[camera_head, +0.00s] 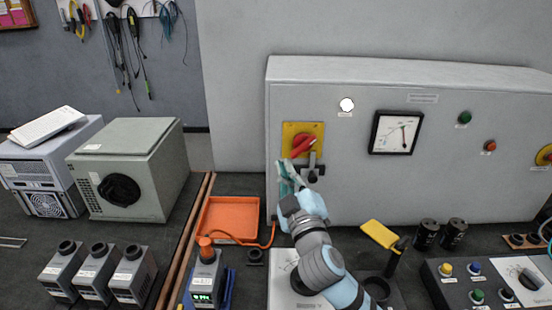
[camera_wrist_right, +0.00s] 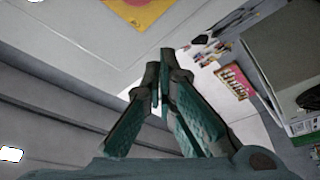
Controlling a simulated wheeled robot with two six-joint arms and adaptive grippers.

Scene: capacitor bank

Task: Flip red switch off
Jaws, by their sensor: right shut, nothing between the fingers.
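The red switch (camera_head: 304,146) is a rotary handle on a yellow plate (camera_head: 289,130) at the left of the grey cabinet front. Its red handle slants, with its upper right end higher than its lower left end. A dark grey latch-like part (camera_head: 312,167) sits just below it. My right gripper (camera_head: 287,168) is shut and empty, below and left of the red handle; whether it touches the plate cannot be told. My left gripper is out of view.
The grey cabinet (camera_head: 400,90) carries a dial gauge (camera_head: 396,132) and several lamps. An orange tray (camera_head: 228,217) lies left of my right arm. A yellow tag (camera_head: 380,234) and black cylinders (camera_head: 427,233) stand to its right. A grey box (camera_head: 130,170) stands farther left.

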